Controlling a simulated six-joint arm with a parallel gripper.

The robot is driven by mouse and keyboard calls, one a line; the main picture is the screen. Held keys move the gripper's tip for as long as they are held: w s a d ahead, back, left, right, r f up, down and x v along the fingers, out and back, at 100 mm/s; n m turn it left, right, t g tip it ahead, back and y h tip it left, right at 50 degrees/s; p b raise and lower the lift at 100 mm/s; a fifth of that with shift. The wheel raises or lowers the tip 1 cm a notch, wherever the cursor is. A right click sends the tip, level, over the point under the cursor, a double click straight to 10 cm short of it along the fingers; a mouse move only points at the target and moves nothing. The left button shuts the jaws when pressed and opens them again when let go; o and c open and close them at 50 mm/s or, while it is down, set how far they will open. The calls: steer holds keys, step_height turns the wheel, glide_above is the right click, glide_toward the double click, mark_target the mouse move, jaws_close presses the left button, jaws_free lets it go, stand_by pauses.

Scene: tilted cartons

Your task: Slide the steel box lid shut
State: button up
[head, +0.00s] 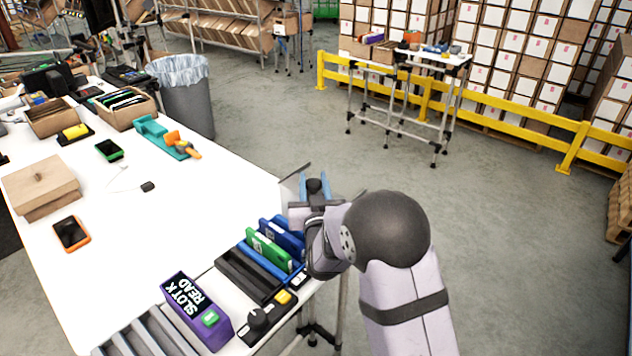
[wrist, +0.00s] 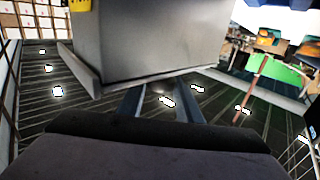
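A grey metal box-like body (wrist: 150,40) fills the upper middle of the wrist view, with a yellow label at its top left. It looks like the steel box, but its lid cannot be made out for certain. A thin grey flange runs along its lower edge. In the head view I cannot clearly pick out the box; my wrist may hide it. My gripper (head: 318,185) is over the table's right edge. In the wrist view its two blue-grey fingers (wrist: 159,107) stand apart with nothing seen between them, just below the box's lower edge. Contact cannot be told.
On the white table (head: 130,235), a rack with green and blue panels (head: 268,250), a purple "SLOT K READ" box (head: 197,312) and a black knob unit (head: 265,318) stand near my arm. A cardboard box (head: 40,190) sits left. The table's middle is mostly clear.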

mark_target(313, 187)
steer(key=o, duration=0.4)
steer(key=shift+s+a, duration=0.25)
steer(key=shift+w+d, duration=0.1)
steer(key=shift+s+b, duration=1)
steer(key=shift+s, duration=2.7)
steer(key=shift+r, duration=0.1)
